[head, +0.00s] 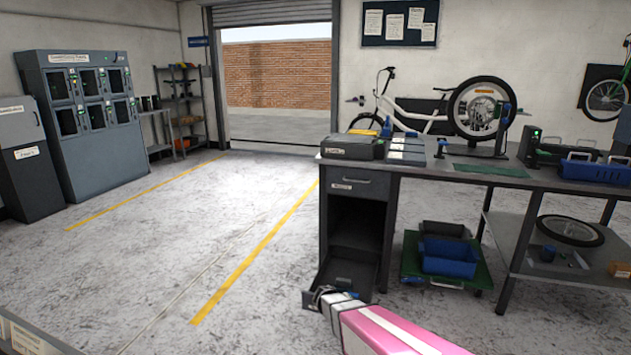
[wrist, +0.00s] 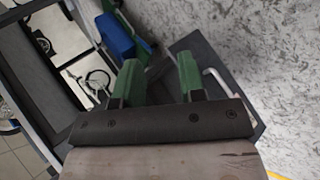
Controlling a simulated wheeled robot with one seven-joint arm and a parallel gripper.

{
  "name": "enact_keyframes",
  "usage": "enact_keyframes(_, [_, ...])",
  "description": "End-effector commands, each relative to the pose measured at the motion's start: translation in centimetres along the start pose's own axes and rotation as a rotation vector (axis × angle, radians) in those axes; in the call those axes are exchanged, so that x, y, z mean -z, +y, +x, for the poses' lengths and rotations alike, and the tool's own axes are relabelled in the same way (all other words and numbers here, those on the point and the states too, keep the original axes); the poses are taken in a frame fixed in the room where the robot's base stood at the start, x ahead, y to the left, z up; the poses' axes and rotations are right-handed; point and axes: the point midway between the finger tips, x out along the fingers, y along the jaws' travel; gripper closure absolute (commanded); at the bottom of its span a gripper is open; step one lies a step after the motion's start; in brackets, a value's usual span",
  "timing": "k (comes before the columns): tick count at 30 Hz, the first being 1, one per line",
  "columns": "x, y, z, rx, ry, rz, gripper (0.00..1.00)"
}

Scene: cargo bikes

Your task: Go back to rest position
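My gripper (head: 328,294) shows at the bottom middle of the head view, at the end of my pink and white arm. It is low, in front of the workbench cabinet. In the wrist view its two green fingers (wrist: 159,78) stand apart with nothing visible between them. A dark lower drawer (head: 350,270) is pulled out of the cabinet, and my gripper overlaps its front in the head view. In the wrist view a dark panel with a pale handle (wrist: 216,88) lies beside the right finger. I cannot tell whether the gripper touches it.
The workbench (head: 360,168) stands at the right, with a wheel (head: 466,103) in a stand on top. A blue bin (head: 448,262) sits on a green platform beside the cabinet. Grey lockers (head: 60,148) stand at the left. The floor (head: 180,230) between is clear.

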Motion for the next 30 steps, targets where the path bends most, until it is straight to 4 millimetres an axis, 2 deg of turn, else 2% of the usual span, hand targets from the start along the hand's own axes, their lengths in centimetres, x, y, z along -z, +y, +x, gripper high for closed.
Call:
enact_keyframes(1, [-2.6,2.3,-1.0,0.073,-0.036,0.038,0.63])
enact_keyframes(6, [-7.9,6.3,-3.7,0.344,-0.121,0.144,0.63])
enact_keyframes(9, [-10.6,8.2,-5.9,0.506,-0.140,0.204,0.63])
enact_keyframes(13, [-13.2,10.1,-8.7,0.685,-0.136,0.267,0.63])
enact_keyframes(19, [-14.8,11.5,-11.3,0.840,-0.110,0.320,0.63])
enact_keyframes(30, [-14.7,11.7,-11.6,0.866,-0.106,0.328,0.63])
